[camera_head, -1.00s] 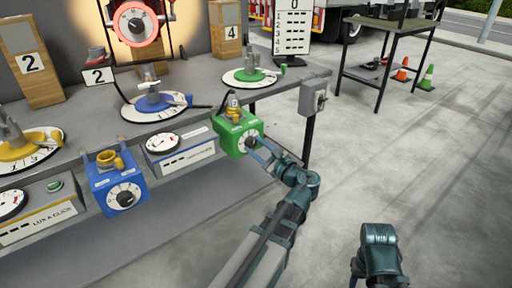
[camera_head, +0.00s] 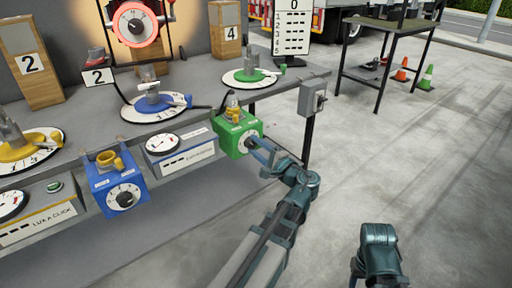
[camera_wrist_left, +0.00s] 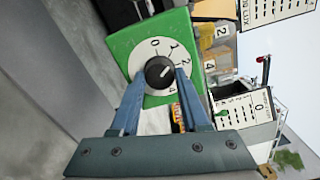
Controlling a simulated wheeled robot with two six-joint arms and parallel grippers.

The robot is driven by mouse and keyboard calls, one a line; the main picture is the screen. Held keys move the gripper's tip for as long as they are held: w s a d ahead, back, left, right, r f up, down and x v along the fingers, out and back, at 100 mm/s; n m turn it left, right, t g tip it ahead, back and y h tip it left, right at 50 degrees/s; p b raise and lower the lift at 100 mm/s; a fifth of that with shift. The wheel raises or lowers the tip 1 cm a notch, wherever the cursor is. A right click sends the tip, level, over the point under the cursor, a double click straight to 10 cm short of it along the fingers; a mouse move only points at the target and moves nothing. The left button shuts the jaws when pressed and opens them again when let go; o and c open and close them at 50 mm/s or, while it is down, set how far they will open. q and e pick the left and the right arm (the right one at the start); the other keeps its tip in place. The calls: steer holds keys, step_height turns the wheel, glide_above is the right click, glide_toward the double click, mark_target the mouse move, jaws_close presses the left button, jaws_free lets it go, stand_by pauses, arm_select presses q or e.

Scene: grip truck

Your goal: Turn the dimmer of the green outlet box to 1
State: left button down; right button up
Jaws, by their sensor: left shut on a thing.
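The green outlet box (camera_head: 229,144) hangs at the front edge of the bench, towards its right end. Its white dial faces my left wrist camera, with 0, 1, 2 and 4 readable on it. The black dimmer knob (camera_wrist_left: 159,72) sits at the dial's centre. Its light pointer mark appears to lie towards the 1–2 side; the exact setting is hard to tell. My left gripper (camera_head: 256,146) is shut on the knob, with one blue finger on either side in the left wrist view (camera_wrist_left: 159,76). My right arm shows at the bottom right, but its fingers are out of view.
A blue outlet box (camera_head: 119,182) with its own dial hangs to the left. A grey switch box (camera_head: 312,98) is at the bench's right end. A green clamp on a round scale (camera_head: 250,78) stands above on the bench.

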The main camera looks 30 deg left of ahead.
arm_select(q)
steer(key=shift+n, duration=0.5)
steer(key=shift+c, duration=1.9)
jaws_free()
steer(key=v, duration=1.4)
steer(key=shift+a+f, duration=0.1)
steer(key=shift+a, duration=0.05)
